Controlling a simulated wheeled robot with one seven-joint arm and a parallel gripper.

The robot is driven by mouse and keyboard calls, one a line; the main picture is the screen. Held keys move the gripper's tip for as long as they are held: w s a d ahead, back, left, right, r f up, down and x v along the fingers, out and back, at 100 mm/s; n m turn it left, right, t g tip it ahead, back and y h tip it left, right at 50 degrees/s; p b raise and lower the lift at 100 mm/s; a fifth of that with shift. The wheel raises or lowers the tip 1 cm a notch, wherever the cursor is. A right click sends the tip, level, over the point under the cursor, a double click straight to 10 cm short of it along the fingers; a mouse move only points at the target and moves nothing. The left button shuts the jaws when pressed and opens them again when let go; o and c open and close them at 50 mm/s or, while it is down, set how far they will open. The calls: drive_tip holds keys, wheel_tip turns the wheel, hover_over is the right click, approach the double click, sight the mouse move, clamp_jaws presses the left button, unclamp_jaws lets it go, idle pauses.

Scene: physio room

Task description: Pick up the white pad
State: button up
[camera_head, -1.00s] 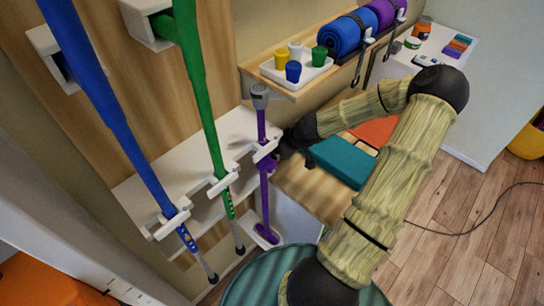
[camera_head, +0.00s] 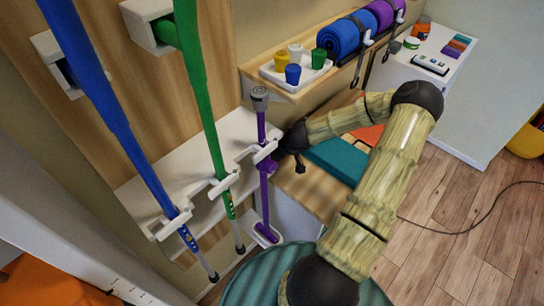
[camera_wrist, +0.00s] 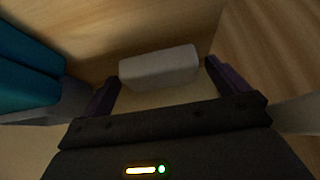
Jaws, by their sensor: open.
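In the wrist view a white pad (camera_wrist: 160,66), a small pale block, lies ahead of my gripper (camera_wrist: 162,80). It shows between the two dark fingers, which are spread apart with nothing held. A gap shows on each side of the pad; how far it is in depth I cannot tell. In the head view my gripper (camera_head: 278,160) is low beside the purple crutch (camera_head: 264,190), over the left end of the wooden bench. The white pad is not visible in the head view, probably hidden by the arm and rack.
A teal block (camera_head: 338,160) lies on the wooden bench (camera_head: 312,194), right of my gripper; teal shapes (camera_wrist: 28,75) show left in the wrist view. Green (camera_head: 208,110) and blue (camera_head: 118,120) poles stand left. A shelf (camera_head: 290,92) with cups and rolls hangs above.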

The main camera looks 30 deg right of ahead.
drive_tip(key=c, duration=1)
drive_tip(key=shift+s+r, duration=0.1)
drive_tip(key=shift+d+r+b, duration=0.1)
drive_tip(key=shift+r+b, duration=0.05)
drive_tip(key=shift+b, duration=0.25)
wheel_tip(320, 180, up, 7)
drive_tip(key=shift+f, duration=0.1)
drive_tip(key=s+d+b, duration=0.1)
drive_tip(key=s+d, duration=0.2)
drive_tip(key=s, duration=0.6)
drive_tip(key=s+d+b, duration=0.1)
drive_tip(key=s+d, duration=0.2)
drive_tip(key=s, duration=0.6)
drive_tip(key=shift+s+d+f, duration=0.15)
drive_tip(key=shift+s+d, duration=0.15)
